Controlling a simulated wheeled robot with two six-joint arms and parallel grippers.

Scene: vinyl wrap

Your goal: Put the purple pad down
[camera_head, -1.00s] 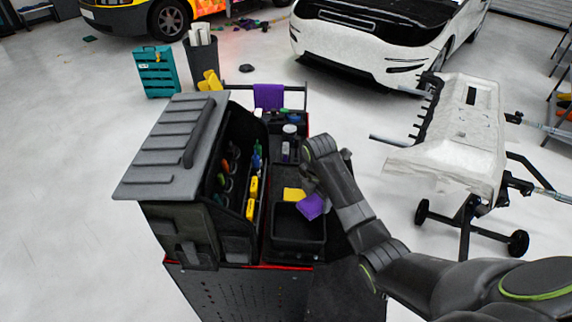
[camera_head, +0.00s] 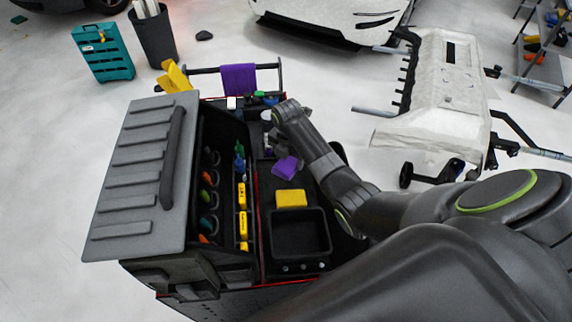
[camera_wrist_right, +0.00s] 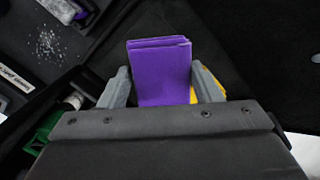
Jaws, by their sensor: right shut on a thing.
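The purple pad (camera_head: 286,168) is held above the dark top of the tool cart, just beyond the yellow pad (camera_head: 291,198). My right gripper (camera_wrist_right: 160,86) is shut on it; the wrist view shows the purple pad (camera_wrist_right: 162,65) between the two grey fingers, its layered edge facing outward. In the head view my right wrist hides most of the fingers. I cannot tell whether the pad touches the surface below. My left gripper is not in view.
An empty black bin (camera_head: 300,233) sits nearer than the yellow pad. An open toolbox (camera_head: 140,175) with several tools stands at left. Bottles (camera_head: 262,98) and a purple cloth (camera_head: 238,78) on the rail are at the back. A white bumper (camera_head: 435,95) stands on a rack at right.

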